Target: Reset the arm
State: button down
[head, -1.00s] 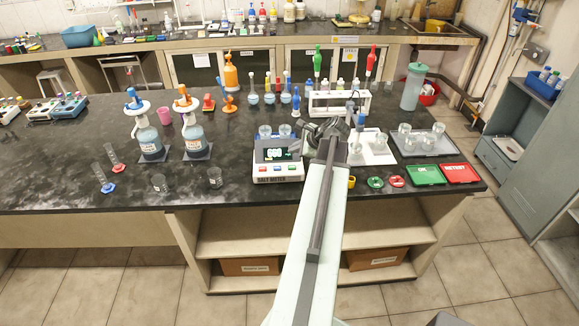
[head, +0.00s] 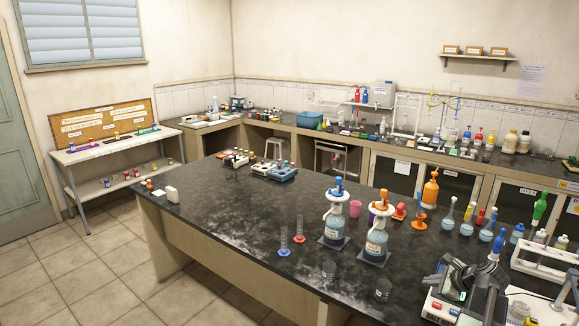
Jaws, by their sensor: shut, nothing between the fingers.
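My gripper (head: 472,277) is dark grey and shows at the lower right of the head view. It is shut and empty. It is by the white salt meter (head: 437,309), at the right part of the black bench, and covers part of it. Whether the gripper touches the meter cannot be told.
Small beakers (head: 383,290) and thin cylinders (head: 284,238) stand near the front edge. A white rack (head: 540,262) is at the right. The bench's left part has free room.

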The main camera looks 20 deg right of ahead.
jog(key=w+a+f+n+g+y, duration=0.1)
jog(key=w+a+n, duration=0.3)
jog(key=a, duration=0.8)
jog(key=w+a+f+n+g+y, duration=0.1)
jog(key=w+a+n+y, duration=0.1)
jog(key=w+a, duration=0.65)
jog(key=w+a+f+n+g+y, duration=0.1)
jog(key=w+a+n, duration=0.15)
jog(key=a, duration=1.15)
jog(key=s+a+f+n+g+h, duration=0.1)
jog(key=s+a+n+g, duration=0.2)
jog(key=a, duration=0.4)
jog(key=s+a+f+n, duration=0.1)
jog(key=s+a+n, duration=0.1)
jog(key=a+n, duration=0.4)
jog(key=s+a+f+n+g+h, duration=0.1)
jog(key=s+a+f+n+g, duration=0.2)
jog(key=a, duration=0.4)
jog(key=s+d+n, duration=0.1)
jog(key=n, duration=0.1)
jog(key=s+d+n+h, duration=0.1)
jog(key=n, duration=0.1)
jog(key=s+d+n+h, duration=0.1)
jog(key=n, duration=0.1)
jog(key=shift+s+d+r+n, duration=0.15)
jog(key=shift+d+r+n, duration=0.1)
jog(key=shift+d+r, duration=0.15)
jog(key=shift+s, duration=0.1)
